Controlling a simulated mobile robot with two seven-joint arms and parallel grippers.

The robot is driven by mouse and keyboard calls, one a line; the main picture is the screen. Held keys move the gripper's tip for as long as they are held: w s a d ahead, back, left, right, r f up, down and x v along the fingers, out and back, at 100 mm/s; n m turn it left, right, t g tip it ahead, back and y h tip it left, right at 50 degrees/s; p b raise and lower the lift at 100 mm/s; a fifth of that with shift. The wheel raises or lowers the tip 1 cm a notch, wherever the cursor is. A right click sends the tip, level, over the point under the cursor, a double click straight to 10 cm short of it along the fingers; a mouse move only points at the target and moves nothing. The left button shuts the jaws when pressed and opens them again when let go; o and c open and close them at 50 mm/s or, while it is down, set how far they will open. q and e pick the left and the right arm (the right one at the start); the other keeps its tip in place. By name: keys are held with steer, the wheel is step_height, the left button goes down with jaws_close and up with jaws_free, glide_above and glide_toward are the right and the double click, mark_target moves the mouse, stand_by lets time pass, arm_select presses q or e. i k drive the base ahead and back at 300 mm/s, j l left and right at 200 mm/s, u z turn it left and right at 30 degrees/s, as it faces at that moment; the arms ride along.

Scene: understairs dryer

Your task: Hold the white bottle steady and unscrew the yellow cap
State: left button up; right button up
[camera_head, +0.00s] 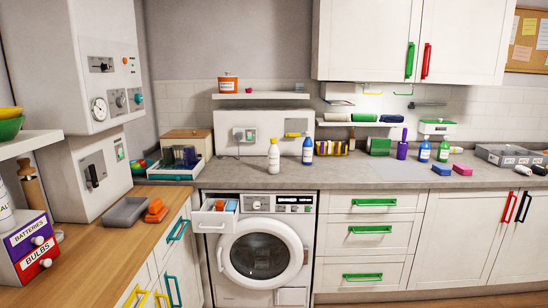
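A small white bottle (274,157) stands upright on the grey counter (235,176), above the washing machine. Neither of my grippers is in view, and nothing is touching either bottle.
A blue bottle (307,152) stands right of the white one. A pale box (248,130) is behind them, and an open-topped tray (176,168) is to the left. The washer's detergent drawer (213,219) is pulled out. The wooden counter (100,240) has bare room.

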mark_target(273, 152)
steer(key=i+u, duration=0.1)
steer(key=i, duration=0.4)
steer(key=i+l, duration=0.15)
steer(key=i, duration=0.4)
steer(key=i+l+u, duration=0.15)
steer(key=i, duration=0.35)
